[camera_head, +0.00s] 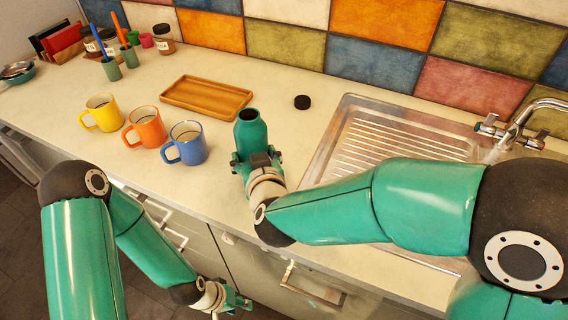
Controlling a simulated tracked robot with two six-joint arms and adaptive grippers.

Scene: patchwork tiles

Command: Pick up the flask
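The flask (250,129) is a dark green bottle with an open mouth, standing upright near the middle of the counter. My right gripper (256,157) is right at its near side, with a finger on each side of its lower body. The gripper hides the flask's base, and I cannot tell whether the fingers press on it. My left gripper (238,298) hangs low in front of the cabinets, away from the counter top. Its fingers look apart with nothing between them.
Yellow (102,113), orange (146,126) and blue (187,143) mugs stand left of the flask. A wooden tray (206,97) lies behind them. A black cap (302,102) lies behind right. The steel sink (395,137) with its tap (520,125) is at right.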

